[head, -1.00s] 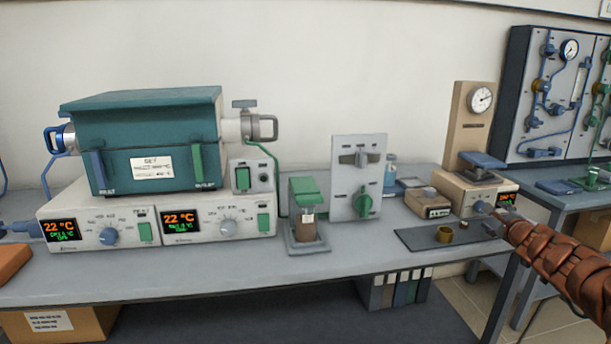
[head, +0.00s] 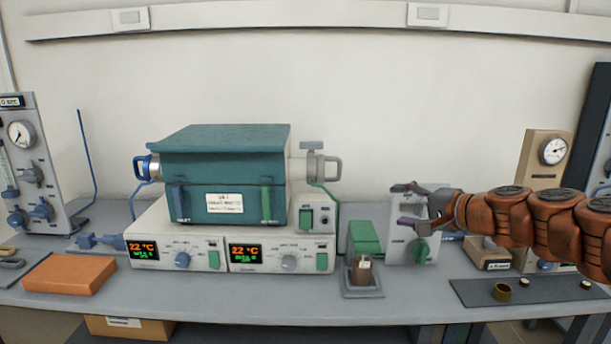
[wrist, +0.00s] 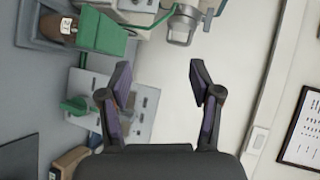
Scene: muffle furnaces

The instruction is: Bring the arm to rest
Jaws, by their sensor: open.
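My gripper (head: 408,207) is at the end of my brown arm, which reaches in from the right in the head view. It is open and empty, in front of the upright grey panel (head: 428,244) with a green knob. In the wrist view its two fingers (wrist: 160,85) stand apart with nothing between them. The panel (wrist: 145,97) lies behind the left finger there. The teal furnace (head: 238,175) stands on two control units left of my gripper, both displays reading 22 °C.
A small stand with a brown bottle (head: 362,270) and green top is just left of the panel. A dark mat (head: 470,291) with small cups lies at the right. An orange block (head: 70,275) lies at the left. A gauge stand (head: 540,165) rises behind my arm. The bench's front strip is mostly clear.

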